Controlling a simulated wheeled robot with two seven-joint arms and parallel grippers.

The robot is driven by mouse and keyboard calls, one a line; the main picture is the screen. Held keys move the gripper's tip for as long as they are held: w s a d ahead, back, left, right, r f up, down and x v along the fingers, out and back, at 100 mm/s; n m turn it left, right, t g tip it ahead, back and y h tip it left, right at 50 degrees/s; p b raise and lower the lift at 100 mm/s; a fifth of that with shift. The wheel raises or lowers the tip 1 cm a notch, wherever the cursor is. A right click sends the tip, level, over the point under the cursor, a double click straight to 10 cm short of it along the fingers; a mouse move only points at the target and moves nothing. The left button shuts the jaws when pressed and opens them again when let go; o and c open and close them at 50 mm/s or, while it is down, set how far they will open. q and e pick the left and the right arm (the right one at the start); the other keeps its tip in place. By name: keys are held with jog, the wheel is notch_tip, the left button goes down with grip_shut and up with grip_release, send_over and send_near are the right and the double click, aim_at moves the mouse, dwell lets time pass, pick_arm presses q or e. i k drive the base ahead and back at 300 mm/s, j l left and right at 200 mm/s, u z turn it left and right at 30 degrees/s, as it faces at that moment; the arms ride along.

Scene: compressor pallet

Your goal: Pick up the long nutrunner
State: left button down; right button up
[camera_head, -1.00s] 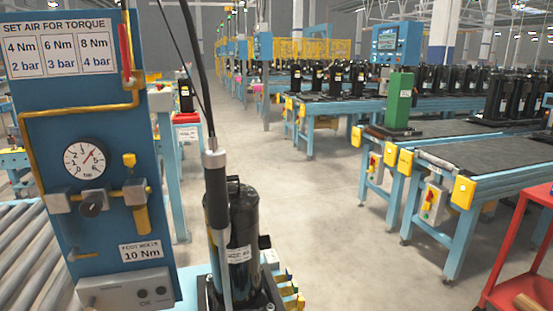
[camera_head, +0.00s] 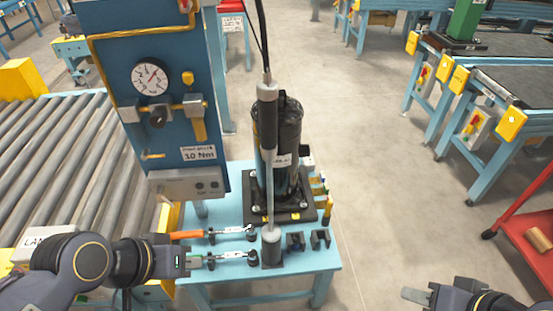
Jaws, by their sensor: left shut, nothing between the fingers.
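The long nutrunner (camera_head: 267,125) hangs upright from a dark hose in the middle of the head view. It has a grey top, a black grip and a thin grey shaft, whose lower end meets a grey cylindrical holder (camera_head: 271,245) on the blue bench. My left gripper (camera_head: 186,262) is to the left of the nutrunner, low by the bench's left edge, shut and empty, apart from the nutrunner. My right gripper (camera_head: 418,296) is at the bottom right, well away from it; its finger opening cannot be made out.
A black compressor (camera_head: 288,150) stands close behind the nutrunner. An orange-handled wrench (camera_head: 190,234) and a green-handled wrench (camera_head: 225,256) lie by my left gripper. A blue gauge panel (camera_head: 170,50) rises at left. Open floor (camera_head: 380,190) lies right of the bench (camera_head: 315,262).

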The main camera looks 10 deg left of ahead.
aim_at(267, 89)
jog(key=u, duration=1.45)
jog(key=i+j+u, duration=0.2)
jog(key=j+u, duration=0.2)
jog(key=j, duration=0.25)
jog(key=i+j+u, duration=0.2)
jog(key=k+j+z, duration=0.1)
jog(key=z, duration=2.1)
jog(key=i+l+u, duration=0.1)
jog(key=i+l, duration=0.15)
